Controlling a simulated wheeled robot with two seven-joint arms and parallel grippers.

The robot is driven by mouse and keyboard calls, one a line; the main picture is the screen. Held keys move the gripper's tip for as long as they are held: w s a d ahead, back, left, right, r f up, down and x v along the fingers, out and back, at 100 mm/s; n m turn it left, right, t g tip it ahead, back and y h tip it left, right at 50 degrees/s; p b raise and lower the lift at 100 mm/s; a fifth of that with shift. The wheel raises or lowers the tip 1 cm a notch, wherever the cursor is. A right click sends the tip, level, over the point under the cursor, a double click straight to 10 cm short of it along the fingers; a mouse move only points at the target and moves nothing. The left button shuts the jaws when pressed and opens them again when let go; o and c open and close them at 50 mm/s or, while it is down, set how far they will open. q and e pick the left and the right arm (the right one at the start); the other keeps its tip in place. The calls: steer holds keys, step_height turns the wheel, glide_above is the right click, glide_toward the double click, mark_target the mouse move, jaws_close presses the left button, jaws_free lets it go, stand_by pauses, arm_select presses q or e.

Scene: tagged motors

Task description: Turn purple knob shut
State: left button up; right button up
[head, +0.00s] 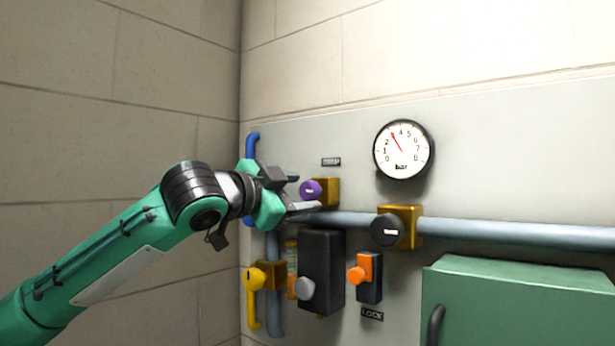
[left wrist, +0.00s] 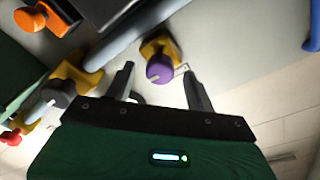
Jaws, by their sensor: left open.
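The purple knob (head: 312,190) sits on a yellow valve block (head: 328,190) on the wall panel, above the grey pipe. My left gripper (head: 305,195) comes in from the left, with its fingers beside the knob. In the left wrist view the purple knob (left wrist: 160,69) shows just beyond and between the two open fingers (left wrist: 158,78). I cannot tell whether a finger touches it. My right gripper is in neither view.
A black knob (head: 387,230) on another yellow block sits to the right along the pipe (head: 480,228). Below are a dark box (head: 321,262), an orange switch (head: 364,268), a yellow-handled valve (head: 254,279) and a green cabinet (head: 520,300). A gauge (head: 403,149) hangs above.

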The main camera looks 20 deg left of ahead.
arm_select(q)
steer(key=shift+p+x, duration=0.4)
steer(key=shift+x, duration=0.6)
steer(key=shift+w+d, duration=0.15)
steer(key=shift+w, duration=0.2)
steer(key=shift+c, duration=0.2)
steer(key=c, duration=0.9)
